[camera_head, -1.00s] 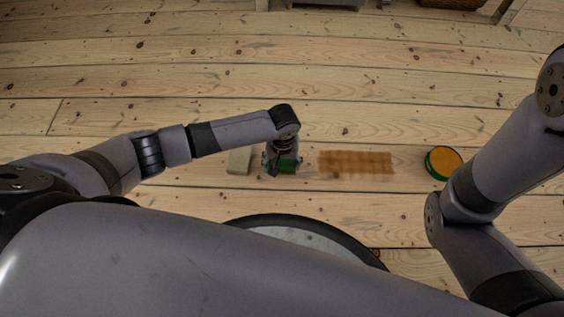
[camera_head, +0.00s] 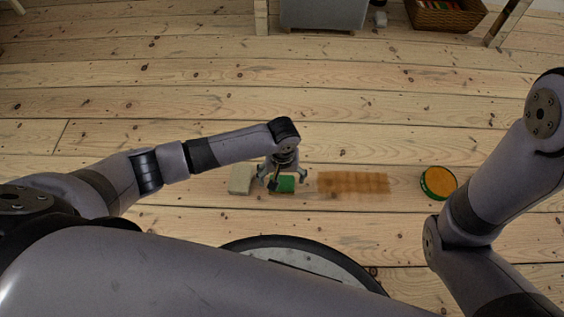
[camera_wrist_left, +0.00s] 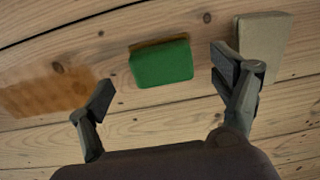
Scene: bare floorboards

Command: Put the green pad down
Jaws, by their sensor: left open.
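The green pad (camera_head: 284,185) lies on the floorboards, with a thin brown layer showing along one edge in the left wrist view (camera_wrist_left: 162,63). My left gripper (camera_head: 284,178) is over it in the head view. In the left wrist view the gripper's two fingers (camera_wrist_left: 165,92) are spread wide, with the pad between and beyond them and not touching either. The right gripper is out of view; only my right arm shows.
A beige block (camera_head: 241,179) lies just left of the pad. A brown stained patch (camera_head: 353,185) marks the floor to the right. A round green tin with orange contents (camera_head: 439,182) stands farther right. A grey box (camera_head: 325,14) and a wicker basket (camera_head: 445,16) are at the back.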

